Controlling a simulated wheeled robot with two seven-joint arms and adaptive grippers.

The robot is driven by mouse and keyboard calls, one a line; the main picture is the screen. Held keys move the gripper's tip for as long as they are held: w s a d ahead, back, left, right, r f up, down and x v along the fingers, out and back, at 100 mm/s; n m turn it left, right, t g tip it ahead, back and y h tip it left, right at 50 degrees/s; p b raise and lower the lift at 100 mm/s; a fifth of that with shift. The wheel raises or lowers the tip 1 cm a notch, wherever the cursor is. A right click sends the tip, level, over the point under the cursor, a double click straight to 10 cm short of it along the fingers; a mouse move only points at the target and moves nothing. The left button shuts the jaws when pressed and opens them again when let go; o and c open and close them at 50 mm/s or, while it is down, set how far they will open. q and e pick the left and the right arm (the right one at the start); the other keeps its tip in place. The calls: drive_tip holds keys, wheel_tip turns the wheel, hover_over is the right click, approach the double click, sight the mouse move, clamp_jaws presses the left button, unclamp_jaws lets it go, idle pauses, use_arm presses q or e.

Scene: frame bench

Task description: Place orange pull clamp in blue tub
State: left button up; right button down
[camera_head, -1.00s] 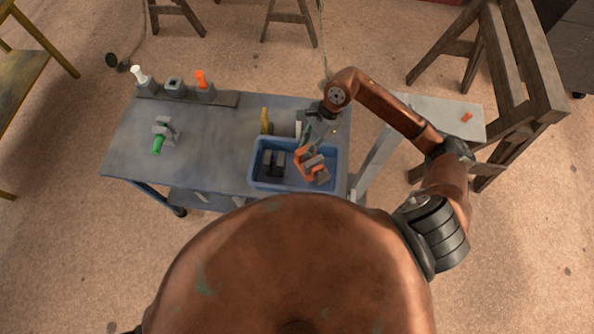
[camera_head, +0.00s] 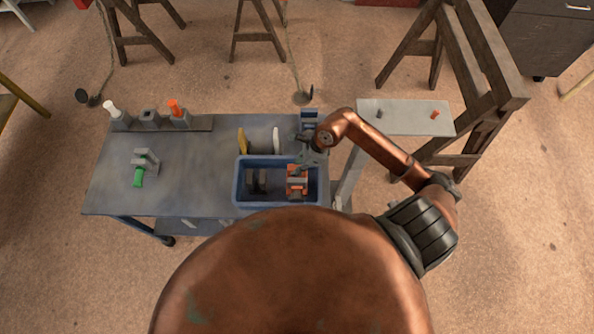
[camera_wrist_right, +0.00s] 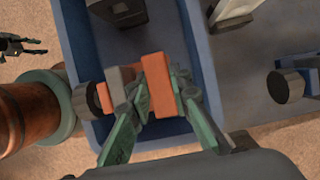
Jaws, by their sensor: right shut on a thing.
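The orange pull clamp (camera_head: 297,182), orange with grey parts, is at the right end of the blue tub (camera_head: 237,188). My right gripper (camera_head: 306,160) reaches in from the right above it. In the right wrist view the green fingers of my right gripper (camera_wrist_right: 158,95) close around the orange block of the clamp (camera_wrist_right: 157,72), over the tub (camera_wrist_right: 205,50). I cannot tell whether the clamp touches the tub floor. My left gripper (camera_wrist_right: 22,46) shows only at the left edge of the wrist view, its dark fingers apart and empty.
Dark grey pieces (camera_head: 257,181) lie in the tub's left half. A green-handled clamp (camera_head: 140,172) stands on the bench (camera_head: 205,165) at left. A rack (camera_head: 150,124) with white and orange pieces is at the back left. Yellow (camera_head: 242,140) and white (camera_head: 276,139) items stand behind the tub.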

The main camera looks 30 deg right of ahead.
drive_tip(key=shift+f, duration=1.6)
drive_tip(key=shift+f, duration=0.1)
drive_tip(key=c, duration=1.8)
unclamp_jaws()
drive_tip(key=shift+o, duration=0.2)
drive_tip(key=v, duration=1.2)
drive_tip(key=shift+b, duration=0.35)
drive_tip(key=shift+s, duration=0.15)
